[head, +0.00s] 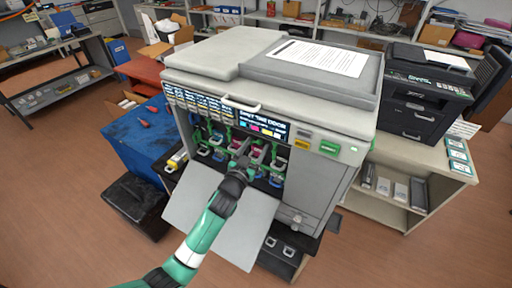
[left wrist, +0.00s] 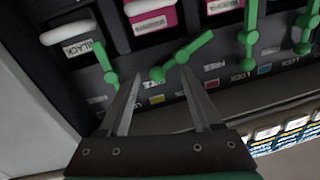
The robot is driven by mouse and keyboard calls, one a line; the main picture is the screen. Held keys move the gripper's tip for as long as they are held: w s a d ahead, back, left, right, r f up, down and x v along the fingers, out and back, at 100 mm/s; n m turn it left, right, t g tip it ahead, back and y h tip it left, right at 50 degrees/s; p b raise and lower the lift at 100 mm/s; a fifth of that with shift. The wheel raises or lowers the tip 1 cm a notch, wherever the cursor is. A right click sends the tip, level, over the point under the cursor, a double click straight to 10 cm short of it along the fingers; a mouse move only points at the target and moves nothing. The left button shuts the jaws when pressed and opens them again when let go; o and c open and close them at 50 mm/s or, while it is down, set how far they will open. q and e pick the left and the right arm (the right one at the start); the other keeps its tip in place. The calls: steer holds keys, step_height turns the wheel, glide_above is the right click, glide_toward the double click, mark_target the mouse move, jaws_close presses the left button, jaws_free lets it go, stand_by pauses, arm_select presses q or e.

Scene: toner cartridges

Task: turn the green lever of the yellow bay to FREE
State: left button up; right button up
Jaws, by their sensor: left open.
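My left gripper (head: 240,163) is at the open front of the printer, among the green levers of the toner bays. In the left wrist view it (left wrist: 160,72) is open. The lower end of a tilted green lever (left wrist: 182,57) shows between its fingertips; contact cannot be told. Other green levers stand to the left (left wrist: 107,65) and right (left wrist: 250,35). I cannot tell for certain which lever belongs to the yellow bay. My right gripper is out of view.
The printer's door (head: 195,212) hangs open below the bays. A black cartridge label (left wrist: 90,52) and a magenta cartridge (left wrist: 158,18) show beside the levers. A blue table (head: 143,135) stands left, and a shelf unit (head: 400,208) stands right.

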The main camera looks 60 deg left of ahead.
arm_select(q)
steer(key=shift+w+a, duration=0.15)
steer(key=shift+w, duration=0.1)
steer(key=shift+c, duration=0.2)
